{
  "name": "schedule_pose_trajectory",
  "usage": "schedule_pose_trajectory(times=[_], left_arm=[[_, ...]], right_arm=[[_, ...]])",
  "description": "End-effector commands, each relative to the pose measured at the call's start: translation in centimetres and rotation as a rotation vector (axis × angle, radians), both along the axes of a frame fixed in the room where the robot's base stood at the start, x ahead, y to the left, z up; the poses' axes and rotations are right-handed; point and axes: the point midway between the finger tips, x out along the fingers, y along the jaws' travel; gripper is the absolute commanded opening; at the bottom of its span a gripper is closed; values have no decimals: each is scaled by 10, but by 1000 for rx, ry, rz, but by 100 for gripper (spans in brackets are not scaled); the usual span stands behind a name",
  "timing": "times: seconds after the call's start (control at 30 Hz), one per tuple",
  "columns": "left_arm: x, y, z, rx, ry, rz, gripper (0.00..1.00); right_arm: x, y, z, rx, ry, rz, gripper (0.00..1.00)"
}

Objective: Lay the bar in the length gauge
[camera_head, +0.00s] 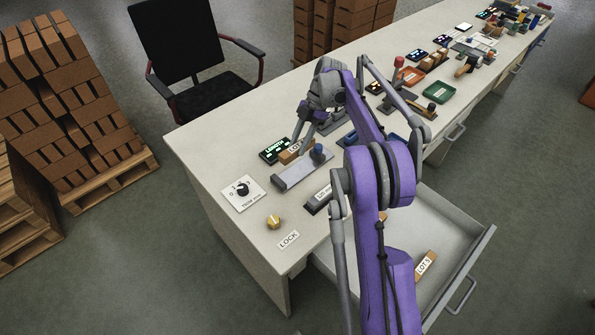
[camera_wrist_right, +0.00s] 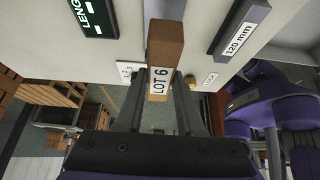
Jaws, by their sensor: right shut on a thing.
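My right gripper (camera_head: 302,146) is over the table and shut on a brown bar (camera_head: 288,156). In the right wrist view the bar (camera_wrist_right: 166,45) is labelled LOT 6 and sits between the two fingers (camera_wrist_right: 158,88). The length gauge (camera_head: 298,174) is a grey channel with a blue knob, just in front of the bar. Its dark display (camera_head: 274,150) reads LENGTH, and the display also shows in the right wrist view (camera_wrist_right: 93,16). I cannot tell whether the bar touches the gauge. My left gripper is out of view.
A dark 120 mm block (camera_head: 318,200) lies in front of the gauge. A dial plate (camera_head: 243,193) and a yellow knob (camera_head: 273,222) by a LOCK label are at the left. An open drawer (camera_head: 465,258) holds another labelled bar (camera_head: 426,264). Trays and tools stand farther right.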

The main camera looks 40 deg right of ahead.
Motion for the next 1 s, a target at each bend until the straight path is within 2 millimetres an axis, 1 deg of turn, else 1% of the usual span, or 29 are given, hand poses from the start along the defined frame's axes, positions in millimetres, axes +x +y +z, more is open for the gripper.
schedule_pose_trajectory(times=[0.03,0.1,0.2,0.47,0.63,0.7,0.97,1.0], left_arm=[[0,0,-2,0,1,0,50],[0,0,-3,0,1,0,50],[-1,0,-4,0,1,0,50],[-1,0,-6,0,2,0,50],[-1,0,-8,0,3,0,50],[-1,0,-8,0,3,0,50],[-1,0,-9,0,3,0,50],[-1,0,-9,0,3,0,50]], right_arm=[[0,0,-11,0,1,5,0],[0,0,-25,-1,0,6,0],[0,0,-41,-1,0,4,0],[0,0,-64,-1,-1,3,0],[0,1,-88,-1,-1,3,0],[0,1,-91,-1,-2,3,0],[0,0,-92,-2,-1,2,0],[0,0,-92,-2,-1,2,40]])
